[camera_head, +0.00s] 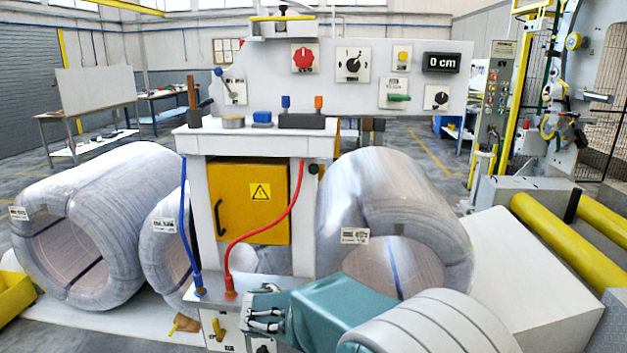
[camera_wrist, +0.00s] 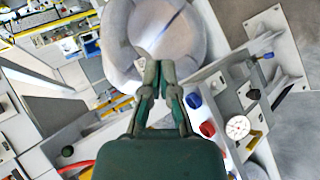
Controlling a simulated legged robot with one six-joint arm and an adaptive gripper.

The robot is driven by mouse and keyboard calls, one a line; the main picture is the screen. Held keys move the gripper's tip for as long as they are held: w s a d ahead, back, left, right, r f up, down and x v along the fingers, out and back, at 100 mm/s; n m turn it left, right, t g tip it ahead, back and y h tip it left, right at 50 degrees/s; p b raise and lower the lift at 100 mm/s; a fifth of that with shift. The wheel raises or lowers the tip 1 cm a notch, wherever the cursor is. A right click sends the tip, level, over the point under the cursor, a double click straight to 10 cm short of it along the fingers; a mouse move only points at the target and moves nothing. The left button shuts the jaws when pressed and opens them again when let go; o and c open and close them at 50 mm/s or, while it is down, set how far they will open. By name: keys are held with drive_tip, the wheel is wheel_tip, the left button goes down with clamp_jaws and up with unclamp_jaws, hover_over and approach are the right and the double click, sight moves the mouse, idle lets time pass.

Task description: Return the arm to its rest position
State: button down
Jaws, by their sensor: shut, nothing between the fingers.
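My gripper (camera_head: 256,312) shows low in the middle of the head view, at the end of my teal and grey arm. It is in front of the white control stand (camera_head: 262,137), near its lower shelf; I cannot tell whether it touches. In the wrist view my gripper (camera_wrist: 158,70) has its two grey-green fingers together with nothing between them. Beyond the fingertips in that view is a wrapped coil (camera_wrist: 118,50).
The control panel (camera_head: 340,78) carries knobs, a green handle and a "0 cm" display. Wrapped coils (camera_head: 105,215) stand left and right (camera_head: 375,190) of the stand. Blue and red hoses (camera_head: 262,235) hang in front. A white block (camera_head: 535,270) and yellow rollers (camera_head: 570,245) are at right.

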drive_tip(key=s+d+r+m+g+y, duration=0.2)
drive_tip(key=s+d+r, duration=0.1)
drive_tip(key=s+d, duration=0.3)
drive_tip(key=s+d+r+m+g+y, duration=0.1)
drive_tip(key=s+d+r+m+y, duration=0.15)
drive_tip(key=s+d+r, duration=0.4)
drive_tip(key=s+f+m+t+y, duration=0.1)
drive_tip(key=s+m+y, duration=0.2)
drive_tip(key=s, duration=1.1)
drive_tip(key=shift+a+f+t+y, duration=0.25)
drive_tip(key=shift+a+t+y, duration=0.15)
drive_tip(key=shift+y, duration=0.05)
